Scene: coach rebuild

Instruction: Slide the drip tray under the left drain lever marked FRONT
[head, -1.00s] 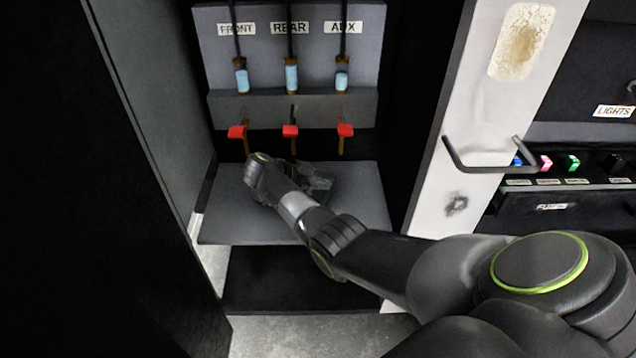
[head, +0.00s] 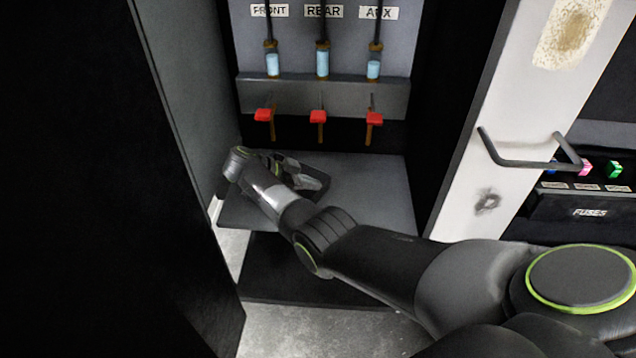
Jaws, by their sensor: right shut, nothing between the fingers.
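Three red drain levers hang in a row inside the compartment. The left one, FRONT (head: 265,115), is under the FRONT label (head: 270,10). The dark drip tray (head: 322,182) lies on the grey shelf (head: 370,195), partly hidden behind my right arm and gripper. Its visible right end is roughly below the REAR lever (head: 318,117), to the right of the FRONT lever. My right gripper (head: 301,180) is shut and empty, low over the shelf at the tray; I cannot tell whether it touches the tray. My left gripper is not in view.
The AUX lever (head: 374,119) hangs at the right. A dark panel (head: 150,200) stands close on the left. A white door post with a dark handle (head: 530,163) is on the right. The right part of the shelf is clear.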

